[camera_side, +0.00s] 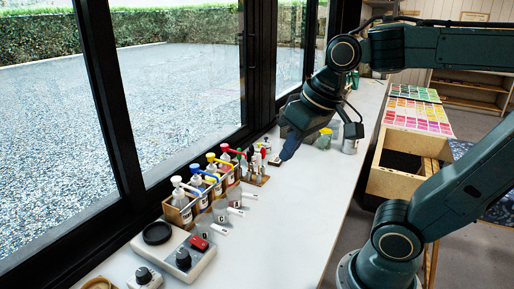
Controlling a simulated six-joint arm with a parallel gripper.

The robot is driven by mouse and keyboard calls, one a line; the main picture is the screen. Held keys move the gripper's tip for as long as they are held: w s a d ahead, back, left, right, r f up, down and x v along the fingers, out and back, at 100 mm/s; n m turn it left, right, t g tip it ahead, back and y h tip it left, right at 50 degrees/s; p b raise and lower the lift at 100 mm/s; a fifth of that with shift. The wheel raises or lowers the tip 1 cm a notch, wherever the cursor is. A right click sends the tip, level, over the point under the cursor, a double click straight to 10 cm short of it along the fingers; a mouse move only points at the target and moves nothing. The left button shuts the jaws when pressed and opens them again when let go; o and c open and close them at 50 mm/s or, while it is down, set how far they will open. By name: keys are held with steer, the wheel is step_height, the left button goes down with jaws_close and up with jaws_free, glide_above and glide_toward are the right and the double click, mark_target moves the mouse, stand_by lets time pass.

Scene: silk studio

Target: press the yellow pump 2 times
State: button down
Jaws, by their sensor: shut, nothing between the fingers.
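The yellow pump (211,157) is a yellow-topped dispenser head on a clear bottle. It stands upright in a wooden rack (188,222), between a blue pump (195,168) and a red pump (225,148). My gripper (275,161) is shut and empty. It points down and to the left over the white bench, to the right of the rack and clear of the yellow pump. The lower part of the yellow pump's bottle is partly hidden by the rack and its neighbours.
A white pump (177,181) stands at the rack's near end. Small glass cups with white tags (237,211) stand in front of the rack. A device with a black disc (157,233) sits nearer. The bench middle is clear.

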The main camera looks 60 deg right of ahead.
steer(key=w+d+r+m+g, duration=0.15)
steer(key=w+m, duration=0.25)
steer(key=w, duration=0.5)
steer(key=m+g, duration=0.3)
steer(key=m, duration=0.8)
glide_above(211, 155)
steer(key=f, duration=0.9)
steer(key=shift+s+a+f, duration=0.25)
steer(key=shift+w+d+f+m, duration=0.3)
steer(key=shift+w+d+f, duration=0.05)
steer(key=shift+f, duration=0.1)
steer(key=shift+f, duration=2.3)
steer(key=shift+r, duration=0.95)
steer(key=shift+f, duration=1)
